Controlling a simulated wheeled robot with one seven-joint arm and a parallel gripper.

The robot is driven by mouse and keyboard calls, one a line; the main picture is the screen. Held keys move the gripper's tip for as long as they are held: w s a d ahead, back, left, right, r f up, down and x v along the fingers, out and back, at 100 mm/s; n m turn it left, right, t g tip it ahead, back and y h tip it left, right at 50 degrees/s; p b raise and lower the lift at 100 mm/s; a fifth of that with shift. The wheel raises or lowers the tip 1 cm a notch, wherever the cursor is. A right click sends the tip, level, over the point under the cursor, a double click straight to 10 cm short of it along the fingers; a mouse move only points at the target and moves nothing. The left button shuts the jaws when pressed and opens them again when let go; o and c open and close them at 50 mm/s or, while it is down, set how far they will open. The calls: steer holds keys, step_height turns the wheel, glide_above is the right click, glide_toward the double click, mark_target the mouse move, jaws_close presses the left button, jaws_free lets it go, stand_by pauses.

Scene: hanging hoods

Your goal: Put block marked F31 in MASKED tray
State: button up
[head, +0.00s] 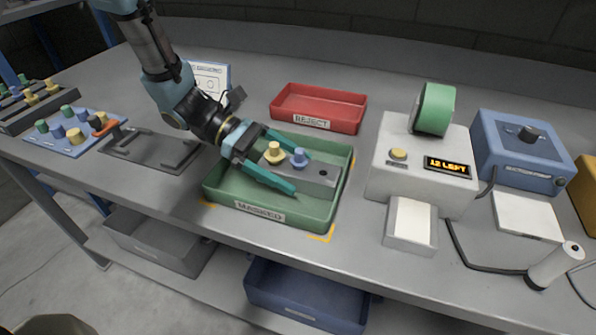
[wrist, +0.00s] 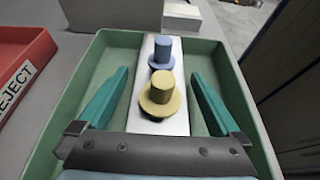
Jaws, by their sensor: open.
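The green tray labelled MASKED (head: 220,190) stands on the bench; its rim also shows in the wrist view (wrist: 240,95). No F31 marking is legible on the block. My gripper (head: 304,174) is inside the tray area with its teal fingers spread. In the wrist view the fingers (wrist: 160,92) stand on either side of the block (wrist: 150,50), with visible gaps on both sides.
A red REJECT tray (head: 290,100) stands behind the green tray. A white machine with a green tape roll and a "12 LEFT" display (head: 425,165) stands to the right. An empty grey fixture (head: 150,150) and a blue board of plugs (head: 70,148) lie left.

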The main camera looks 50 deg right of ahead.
steer(key=b+v, duration=0.1)
steer(key=v, duration=0.9)
steer(key=shift+b, duration=0.35)
